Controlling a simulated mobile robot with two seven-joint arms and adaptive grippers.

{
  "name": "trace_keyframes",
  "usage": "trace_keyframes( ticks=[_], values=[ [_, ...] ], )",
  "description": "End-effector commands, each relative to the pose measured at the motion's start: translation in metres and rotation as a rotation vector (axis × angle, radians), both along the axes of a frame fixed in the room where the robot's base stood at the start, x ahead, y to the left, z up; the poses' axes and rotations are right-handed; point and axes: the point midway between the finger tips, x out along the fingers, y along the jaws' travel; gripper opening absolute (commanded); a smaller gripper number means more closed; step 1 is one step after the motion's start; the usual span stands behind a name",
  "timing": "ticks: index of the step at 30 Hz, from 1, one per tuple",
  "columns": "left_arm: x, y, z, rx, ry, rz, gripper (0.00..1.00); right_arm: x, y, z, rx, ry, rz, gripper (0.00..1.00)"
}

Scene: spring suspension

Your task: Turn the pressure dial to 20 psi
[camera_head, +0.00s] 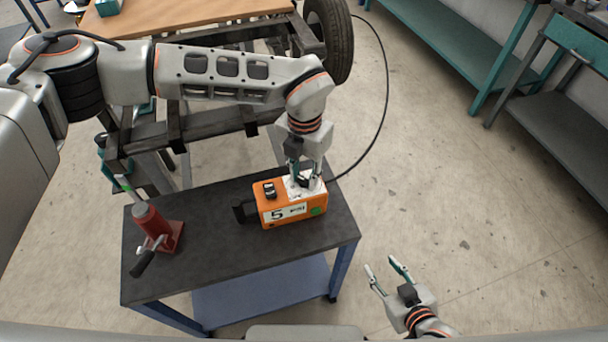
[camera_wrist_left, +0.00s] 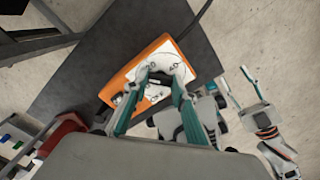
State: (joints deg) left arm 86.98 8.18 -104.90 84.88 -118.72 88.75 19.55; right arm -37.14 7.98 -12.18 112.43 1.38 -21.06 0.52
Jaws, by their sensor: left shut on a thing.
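The orange pressure unit (camera_head: 275,212) stands on the dark table top. Its front label reads 5 psi, and a green spot sits beside the label. The white dial face (camera_wrist_left: 178,64) shows on its top in the left wrist view, with printed numbers around it. The dial knob (camera_wrist_left: 156,79) is mostly hidden between my left fingers. My left gripper (camera_head: 305,184) points down over the dial and is shut on the knob; it also shows in the left wrist view (camera_wrist_left: 155,82). My right gripper (camera_head: 385,276) is open and empty, apart from the table at lower right.
A red bottle jack (camera_head: 158,232) with a black handle stands on the table's left side. A black rocker switch (camera_head: 269,190) is on the unit. A black hose (camera_head: 386,85) runs from the unit toward the wheel (camera_head: 331,38). The table's front middle (camera_head: 235,262) is clear.

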Motion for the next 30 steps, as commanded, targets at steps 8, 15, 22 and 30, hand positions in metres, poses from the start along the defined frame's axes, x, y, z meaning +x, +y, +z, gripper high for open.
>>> trace_keyframes(
  ticks=[8, 15, 22, 30],
  values=[
    [0.001, 0.000, 0.000, 0.000, 0.000, -0.263, 0.05, -0.001, 0.000, -0.006, -0.001, 0.004, 0.000, 0.40],
    [0.000, 0.000, 0.000, -0.001, 0.001, -0.464, 0.05, -0.002, 0.000, -0.009, 0.000, 0.006, 0.000, 0.40],
    [0.000, 0.000, 0.001, -0.001, 0.001, -0.602, 0.05, -0.003, 0.000, -0.011, 0.000, 0.007, 0.000, 0.40],
    [0.000, -0.001, 0.000, -0.002, 0.002, -0.685, 0.05, -0.003, 0.000, -0.012, -0.001, 0.008, 0.000, 0.40]
  ],
)
